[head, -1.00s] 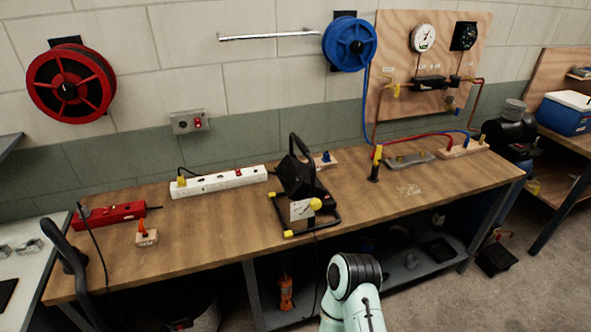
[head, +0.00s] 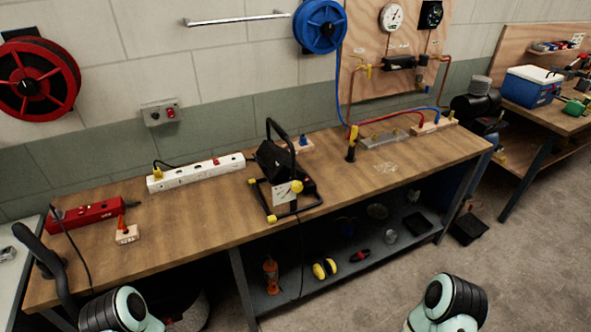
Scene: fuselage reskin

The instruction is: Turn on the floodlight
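The floodlight (head: 270,157) is a black lamp on a black tubular stand with yellow feet. It stands on the wooden workbench (head: 215,217) near the middle, with a white label and a yellow knob on its front side. Its lamp face is turned away and I see no glow. A dark cable hangs from it over the bench's front edge. My left and right arm links show at the bottom edge, but neither gripper is in view.
A white power strip (head: 197,174) with a yellow plug and a red power strip (head: 90,213) lie on the bench. A yellow-black tool (head: 351,143) stands right of the floodlight.

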